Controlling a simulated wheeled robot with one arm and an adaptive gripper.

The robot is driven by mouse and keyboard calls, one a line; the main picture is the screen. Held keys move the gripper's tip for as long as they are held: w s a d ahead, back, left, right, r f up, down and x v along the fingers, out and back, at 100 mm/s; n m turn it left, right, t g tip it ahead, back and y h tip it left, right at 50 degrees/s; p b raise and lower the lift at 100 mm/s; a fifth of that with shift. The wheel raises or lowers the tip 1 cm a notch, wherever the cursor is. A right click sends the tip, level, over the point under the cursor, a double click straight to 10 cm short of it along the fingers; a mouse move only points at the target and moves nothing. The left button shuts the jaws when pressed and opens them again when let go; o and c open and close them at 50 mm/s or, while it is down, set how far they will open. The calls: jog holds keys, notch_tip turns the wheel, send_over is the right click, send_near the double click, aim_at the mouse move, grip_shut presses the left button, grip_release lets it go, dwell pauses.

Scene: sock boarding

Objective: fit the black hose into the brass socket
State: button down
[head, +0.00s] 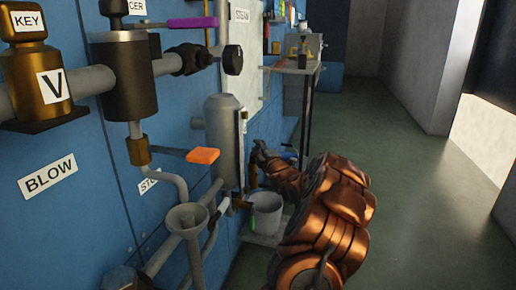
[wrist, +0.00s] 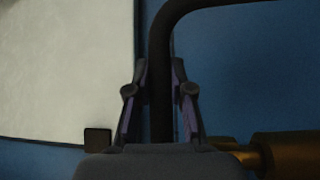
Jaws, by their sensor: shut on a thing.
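In the wrist view my gripper (wrist: 160,80) has its two fingers on either side of the black hose (wrist: 185,14) and is shut on it. The hose comes from the upper right, bends, and runs down between the fingers. Its lower end is hidden behind the gripper body. A brass cylinder (wrist: 288,152) lies at the lower right, cut by the frame edge; I cannot tell if it is the socket. In the head view my gripper (head: 259,151) is small and dark beside the blue wall. A small brass piece (head: 252,175) shows just below it. The hose is not clear there.
A white bucket (head: 266,212) stands below my gripper. A grey cylinder (head: 224,140), pipes and a funnel (head: 187,217) are on the wall to the left. A small table (head: 300,66) stands farther back. The green floor (head: 400,200) on the right is clear.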

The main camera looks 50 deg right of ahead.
jog(key=shift+f+b, duration=0.6)
jog(key=shift+f, duration=0.35)
jog(key=c, duration=1)
grip_release()
jog(key=shift+o, duration=0.2)
jog(key=shift+s, duration=0.1)
jog(key=v, duration=1.1)
jog(key=shift+s+a, duration=0.2)
jog(key=shift+s, duration=0.15)
